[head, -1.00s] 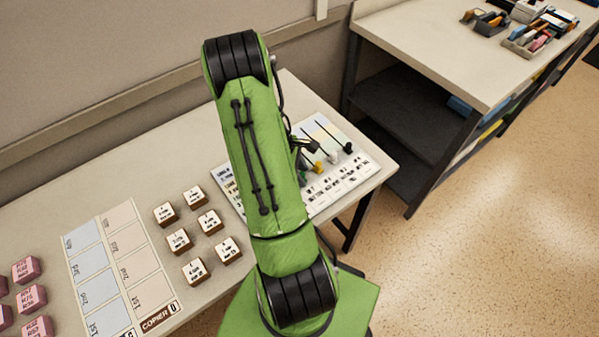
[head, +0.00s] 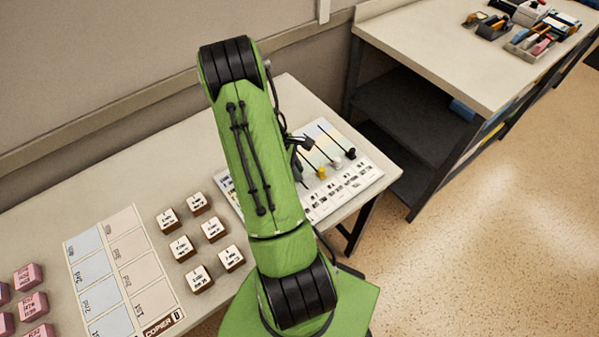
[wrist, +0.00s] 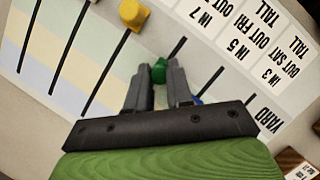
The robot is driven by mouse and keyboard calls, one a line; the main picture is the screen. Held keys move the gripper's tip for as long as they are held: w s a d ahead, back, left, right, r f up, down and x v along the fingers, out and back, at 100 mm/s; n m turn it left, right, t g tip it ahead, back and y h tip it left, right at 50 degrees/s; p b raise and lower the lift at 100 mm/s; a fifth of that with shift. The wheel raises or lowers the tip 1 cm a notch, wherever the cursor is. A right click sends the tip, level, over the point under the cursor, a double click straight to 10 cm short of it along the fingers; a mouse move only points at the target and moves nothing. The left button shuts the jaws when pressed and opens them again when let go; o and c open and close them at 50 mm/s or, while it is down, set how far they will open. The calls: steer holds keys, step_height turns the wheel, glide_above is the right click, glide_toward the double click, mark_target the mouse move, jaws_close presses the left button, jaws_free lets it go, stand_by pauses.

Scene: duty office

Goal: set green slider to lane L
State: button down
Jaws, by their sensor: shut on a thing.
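The green slider (wrist: 159,74) is a small green knob on a slotted panel (wrist: 216,52), seen in the wrist view. My gripper (wrist: 160,69) is shut on it, with one dark finger on each side. Its slot runs up and to the right from the knob. Pale blue, yellow and green bands cross the panel to the left, but no lane letter is readable. In the head view the panel (head: 366,178) lies at the right end of the table, and my arm hides the green slider and the fingertips.
A yellow knob (wrist: 133,14) sits in a neighbouring slot on the left, and a blue knob (wrist: 196,100) is close by my right finger. White and black knobs show farther right in the head view. White-topped blocks (head: 182,248) stand left of my arm.

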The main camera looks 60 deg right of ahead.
steer(key=shift+w+d, duration=0.5)
steer(key=shift+w, duration=0.4)
steer(key=shift+s+a, duration=0.1)
steer(key=shift+s, duration=0.15)
steer(key=c, duration=1)
jaws_free()
steer(key=p+v, duration=0.2)
steer(key=v, duration=1)
